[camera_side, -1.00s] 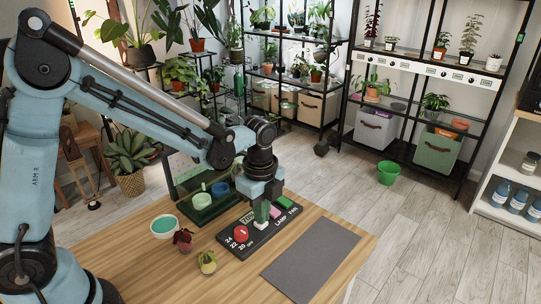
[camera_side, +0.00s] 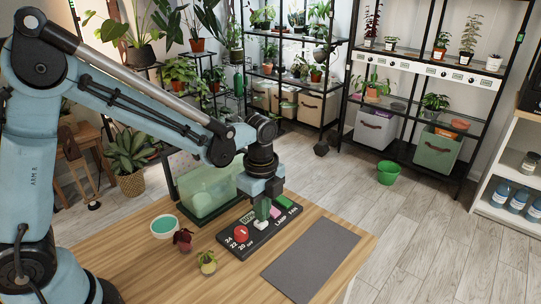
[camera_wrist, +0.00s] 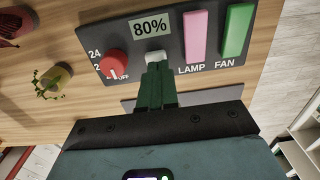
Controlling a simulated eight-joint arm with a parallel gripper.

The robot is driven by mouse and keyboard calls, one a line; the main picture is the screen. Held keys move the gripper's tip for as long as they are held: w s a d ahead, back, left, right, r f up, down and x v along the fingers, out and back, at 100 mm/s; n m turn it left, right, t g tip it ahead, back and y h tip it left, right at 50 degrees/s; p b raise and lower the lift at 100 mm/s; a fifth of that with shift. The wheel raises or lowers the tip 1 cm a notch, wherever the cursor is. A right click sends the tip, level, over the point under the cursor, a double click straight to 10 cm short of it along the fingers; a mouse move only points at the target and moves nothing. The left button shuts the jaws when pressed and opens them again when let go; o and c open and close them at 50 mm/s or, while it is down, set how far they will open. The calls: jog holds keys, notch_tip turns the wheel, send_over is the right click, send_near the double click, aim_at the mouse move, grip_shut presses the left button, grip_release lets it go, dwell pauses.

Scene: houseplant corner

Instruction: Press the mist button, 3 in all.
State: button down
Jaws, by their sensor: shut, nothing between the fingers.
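The white mist button (camera_side: 261,225) is on the black control panel (camera_side: 265,236); it also shows in the wrist view (camera_wrist: 155,57). My gripper (camera_side: 263,212) points down over it with its green fingers together and empty. In the wrist view the fingertips (camera_wrist: 156,70) overlap the button's near edge; I cannot tell whether they touch it. The panel's display (camera_wrist: 151,27) reads 80%. The glass tank (camera_side: 205,190) behind the panel is clouded pale green, and its contents are blurred.
The panel also has a red dial (camera_wrist: 113,62), a pink lamp switch (camera_wrist: 194,37) and a green fan switch (camera_wrist: 236,31). A grey mat (camera_side: 311,262) lies clear at right.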

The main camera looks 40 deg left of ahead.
notch_tip(320, 180, up, 12)
dwell(0.5)
jog(key=shift+f, duration=0.1)
dwell(0.4)
jog(key=s+a+f+n+t, duration=0.1)
jog(key=s+a+n+t, duration=0.2)
jog(key=n, duration=0.6)
jog(key=s+a+n+t, duration=0.3)
jog(key=s+n+t, duration=0.1)
jog(key=s+n, duration=0.3)
jog(key=shift+a+f+n, duration=0.2)
jog(key=shift+f+n, duration=0.2)
jog(key=shift+n, duration=0.6)
jog(key=c, duration=1.8)
grip_release()
